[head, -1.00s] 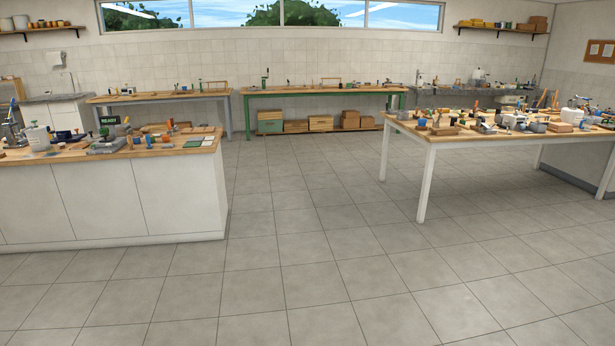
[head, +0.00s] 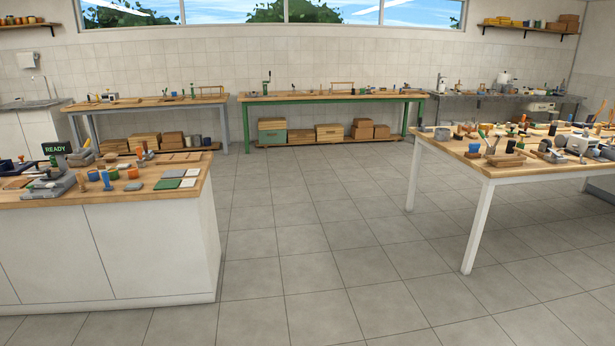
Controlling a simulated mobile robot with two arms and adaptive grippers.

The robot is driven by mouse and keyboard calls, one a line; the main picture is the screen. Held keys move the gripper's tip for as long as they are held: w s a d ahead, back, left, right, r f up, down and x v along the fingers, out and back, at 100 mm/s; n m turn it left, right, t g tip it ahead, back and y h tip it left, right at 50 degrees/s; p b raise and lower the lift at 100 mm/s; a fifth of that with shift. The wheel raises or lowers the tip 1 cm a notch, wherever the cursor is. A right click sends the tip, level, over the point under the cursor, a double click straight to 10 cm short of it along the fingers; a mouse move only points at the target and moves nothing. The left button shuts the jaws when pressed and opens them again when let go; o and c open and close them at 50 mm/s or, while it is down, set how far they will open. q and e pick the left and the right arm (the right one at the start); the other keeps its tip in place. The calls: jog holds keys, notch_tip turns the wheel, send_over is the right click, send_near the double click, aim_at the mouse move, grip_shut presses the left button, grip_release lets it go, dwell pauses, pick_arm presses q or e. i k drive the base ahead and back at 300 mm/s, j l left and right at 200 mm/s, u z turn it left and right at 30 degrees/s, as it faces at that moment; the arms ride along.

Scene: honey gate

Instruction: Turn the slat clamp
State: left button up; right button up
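I cannot make out the slat clamp. Many small items stand on the benches, too small to tell apart at this distance. Neither of my grippers shows in the head view.
A white-legged table (head: 488,176) full of items stands at the right. The tiled floor (head: 310,230) between them is clear.

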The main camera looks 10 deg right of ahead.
aim_at(480, 132)
jog(key=i+z, duration=0.2)
jog(key=i, duration=0.4)
jog(key=i+z, duration=0.2)
jog(key=i, duration=0.35)
jog(key=i+j+z, duration=0.2)
jog(key=i, duration=0.4)
jog(key=i+j+z, duration=0.2)
jog(key=i, duration=0.35)
jog(key=i+l, duration=0.05)
jog(key=l, duration=0.05)
